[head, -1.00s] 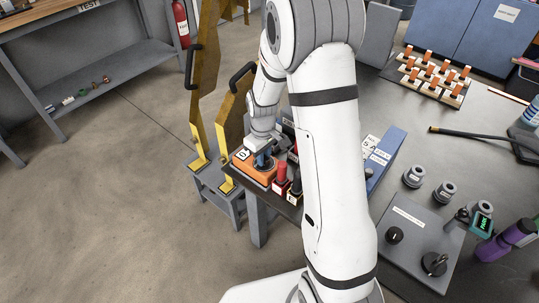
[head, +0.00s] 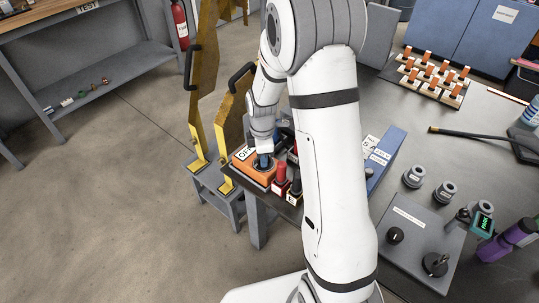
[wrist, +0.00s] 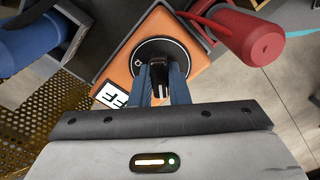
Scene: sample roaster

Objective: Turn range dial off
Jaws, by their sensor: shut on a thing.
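The range dial is a black knob (wrist: 161,68) on a round black plate (wrist: 148,50), set in the top of an orange box (head: 241,170). An OFF label (head: 245,152) lies on the box; part of it also shows in the wrist view (wrist: 110,97). My gripper (wrist: 163,75) has its blue fingers on both sides of the knob and is shut on it. In the head view my gripper (head: 264,161) comes down on the box from above and hides the knob. I cannot tell exactly where the knob points.
A red-handled item (head: 281,173) stands close beside the orange box; its red grip (wrist: 255,38) is near my fingers in the wrist view. Yellow panels with black handles (head: 233,115) stand just left of the box. The grey bench (head: 437,110) extends to the right.

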